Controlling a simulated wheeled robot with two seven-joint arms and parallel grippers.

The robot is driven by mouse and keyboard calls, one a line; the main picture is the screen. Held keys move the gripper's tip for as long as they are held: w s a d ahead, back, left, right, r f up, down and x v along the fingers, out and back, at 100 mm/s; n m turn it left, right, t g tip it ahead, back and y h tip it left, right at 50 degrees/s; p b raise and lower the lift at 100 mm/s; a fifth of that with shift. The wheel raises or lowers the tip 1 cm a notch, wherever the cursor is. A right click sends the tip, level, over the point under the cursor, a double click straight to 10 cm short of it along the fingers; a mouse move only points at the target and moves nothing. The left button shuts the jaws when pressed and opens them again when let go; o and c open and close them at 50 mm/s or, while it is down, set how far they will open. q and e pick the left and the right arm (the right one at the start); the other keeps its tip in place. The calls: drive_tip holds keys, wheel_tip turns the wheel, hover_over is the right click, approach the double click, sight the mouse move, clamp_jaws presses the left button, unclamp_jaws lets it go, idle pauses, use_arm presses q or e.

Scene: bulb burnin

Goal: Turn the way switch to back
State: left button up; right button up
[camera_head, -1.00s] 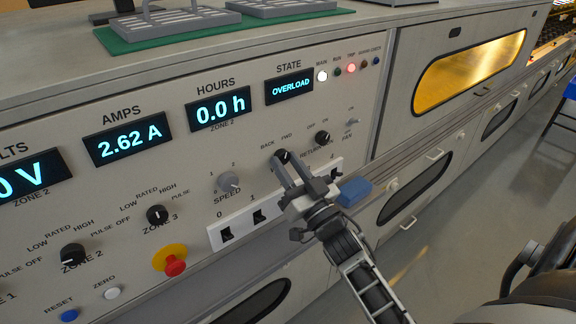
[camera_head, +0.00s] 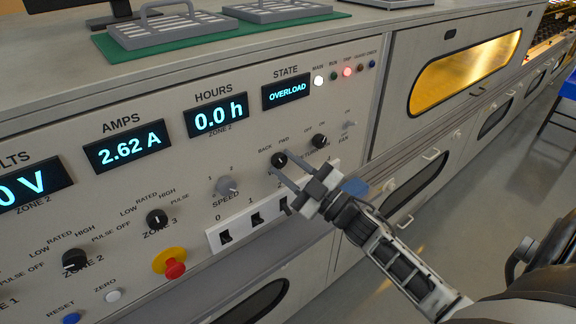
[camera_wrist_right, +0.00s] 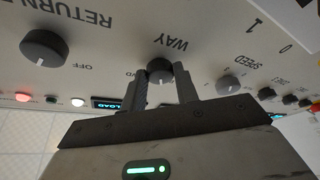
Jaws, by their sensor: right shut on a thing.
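The way switch (camera_head: 279,159) is a small round dark knob on the sloping panel, with BACK printed at its upper left and FWD at its upper right. My right gripper (camera_head: 276,163) reaches it from the lower right and is shut on it. In the right wrist view the way switch (camera_wrist_right: 160,72) sits between the two fingertips (camera_wrist_right: 160,80), under the upside-down word WAY. The fingers partly cover the knob, and I cannot tell exactly where its pointer stands. My left gripper is not in view.
The speed knob (camera_head: 228,187) is left of the way switch, and the return fan knob (camera_head: 319,141) is right of it. Numbered black rocker switches (camera_head: 225,237) lie below. A red stop button (camera_head: 174,268) on a yellow base is at lower left. The state display (camera_head: 287,92) reads OVERLOAD.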

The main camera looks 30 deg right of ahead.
drive_tip(key=shift+n, duration=0.5)
drive_tip(key=o, duration=1)
drive_tip(key=v, duration=0.5)
drive_tip(key=b+v, duration=0.1)
drive_tip(key=v, duration=0.4)
drive_tip(key=b+v, duration=0.1)
drive_tip(key=v, duration=0.5)
drive_tip(key=shift+w+d+r, duration=0.1)
drive_tip(key=shift+d+r, duration=0.1)
drive_tip(key=shift+d, duration=0.05)
drive_tip(key=shift+f, duration=0.1)
drive_tip(key=s+a+f+m+g+h, duration=0.1)
drive_tip(key=a+f+m+g, duration=0.2)
drive_tip(key=a, duration=0.4)
drive_tip(key=s+a+f+m+g+h, duration=0.1)
drive_tip(key=a+f+m+g, duration=0.2)
drive_tip(key=a+f, duration=0.3)
drive_tip(key=s+a+f+m+g+h, duration=0.1)
drive_tip(key=a+f+m+g, duration=0.3)
drive_tip(key=a, duration=0.4)
drive_tip(key=shift+s+a+f, duration=0.2)
drive_tip(key=shift+s+a, duration=0.2)
drive_tip(key=shift+s, duration=0.05)
